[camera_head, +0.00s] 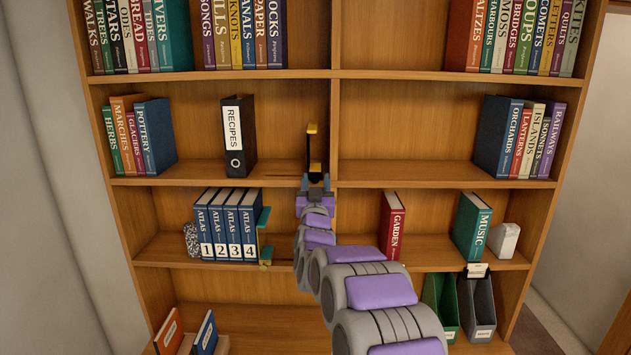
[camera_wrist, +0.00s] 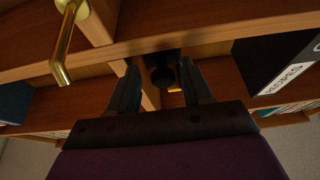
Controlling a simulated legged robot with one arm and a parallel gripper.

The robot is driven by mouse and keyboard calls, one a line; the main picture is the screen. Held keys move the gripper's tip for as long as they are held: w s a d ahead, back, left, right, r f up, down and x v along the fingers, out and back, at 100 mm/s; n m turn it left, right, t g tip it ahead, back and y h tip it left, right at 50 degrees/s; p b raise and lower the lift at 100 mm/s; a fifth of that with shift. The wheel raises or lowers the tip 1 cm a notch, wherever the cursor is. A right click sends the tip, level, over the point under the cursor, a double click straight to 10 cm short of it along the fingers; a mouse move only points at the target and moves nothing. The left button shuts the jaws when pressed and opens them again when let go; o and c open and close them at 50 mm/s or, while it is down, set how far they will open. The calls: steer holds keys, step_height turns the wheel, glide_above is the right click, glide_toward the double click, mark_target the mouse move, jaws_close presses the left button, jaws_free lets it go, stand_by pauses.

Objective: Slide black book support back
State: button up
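The black book support (camera_head: 309,145) is a thin upright black piece with yellow parts at its top and base. It stands at the right end of the upper-left shelf bay, beside the central divider. My gripper (camera_head: 316,181) is in front of its base at the shelf edge. In the wrist view, the two dark fingers of my gripper (camera_wrist: 161,77) are spread apart. A black part of the support (camera_wrist: 162,75) shows between them, with a yellow bit beside it. I cannot tell whether the fingers touch it.
A black RECIPES binder (camera_head: 239,136) stands to the left in the same bay, with bare shelf between. Below are several blue atlases (camera_head: 225,224) and a teal bookend (camera_head: 264,229). A brass hook (camera_wrist: 65,45) is close on the left in the wrist view.

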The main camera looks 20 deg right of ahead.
steer(key=v, duration=1.6)
steer(key=shift+a, duration=0.25)
steer(key=shift+s, duration=0.1)
steer(key=s+a+f+n+g+y+b, duration=0.2)
steer(key=s+a+f+g+y, duration=0.2)
steer(key=s+f+g, duration=0.3)
steer(key=s+a+f+n+g+y+b, duration=0.2)
steer(key=s+a+f+g+y, duration=0.2)
steer(key=s+f, duration=0.4)
steer(key=s+f+g+b, duration=0.1)
steer(key=s+g, duration=0.3)
steer(key=s, duration=0.7)
steer(key=s+d+f+g+b, duration=0.1)
steer(key=s+f+g, duration=0.3)
steer(key=s, duration=0.7)
steer(key=s+d+f+g+h+b, duration=0.1)
steer(key=s+f+g, duration=0.2)
steer(key=s, duration=0.8)
steer(key=shift+g, duration=0.6)
